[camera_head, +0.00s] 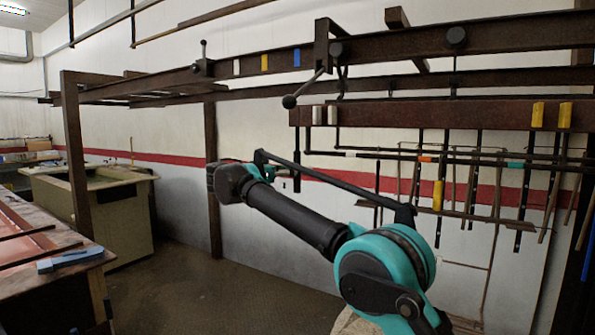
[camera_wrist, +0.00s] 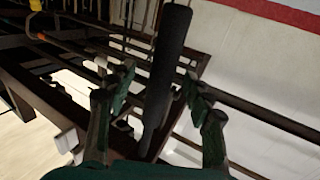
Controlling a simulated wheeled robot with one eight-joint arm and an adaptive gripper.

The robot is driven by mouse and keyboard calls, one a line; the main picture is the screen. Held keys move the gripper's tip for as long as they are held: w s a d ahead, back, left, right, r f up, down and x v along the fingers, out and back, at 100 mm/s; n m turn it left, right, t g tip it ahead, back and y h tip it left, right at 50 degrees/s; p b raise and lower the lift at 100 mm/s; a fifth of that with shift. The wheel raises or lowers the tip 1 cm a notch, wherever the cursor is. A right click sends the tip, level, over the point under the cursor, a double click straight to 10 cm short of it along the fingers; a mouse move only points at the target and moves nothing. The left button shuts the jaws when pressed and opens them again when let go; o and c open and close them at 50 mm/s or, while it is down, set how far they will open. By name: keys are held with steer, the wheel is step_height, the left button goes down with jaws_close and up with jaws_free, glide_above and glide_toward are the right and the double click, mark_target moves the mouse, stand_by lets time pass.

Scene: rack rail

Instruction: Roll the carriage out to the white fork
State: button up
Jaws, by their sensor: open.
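In the wrist view, a dark upright bar (camera_wrist: 168,60) stands between the spread fingers of my gripper (camera_wrist: 159,78); I cannot tell whether either finger touches it. The gripper is open. In the head view, my gripper's fingers are hidden behind my arm's end. A dark block with a ball-ended lever, which looks like the carriage (camera_head: 322,45), sits on the upper rail. Two white prongs, apparently the white fork (camera_head: 325,115), stand at the left end of the thick brown beam. White blocks also show in the wrist view (camera_wrist: 68,140).
The upper rail (camera_head: 220,68) carries white, yellow and blue marks. Yellow prongs (camera_head: 551,115) stand at the right of the brown beam (camera_head: 430,115). Several bars hang below it. A workbench (camera_head: 45,270) and an olive bin (camera_head: 105,210) are at left. The floor between is clear.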

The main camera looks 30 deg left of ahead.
steer(key=shift+s, duration=0.15)
steer(key=v, duration=0.8)
steer(key=shift+s+a, duration=0.2)
steer(key=shift+s, duration=0.1)
stand_by(0.5)
steer(key=v, duration=0.7)
steer(key=shift+s, duration=0.3)
steer(key=shift+a+f, duration=0.1)
steer(key=shift+a, duration=0.05)
stand_by(1.3)
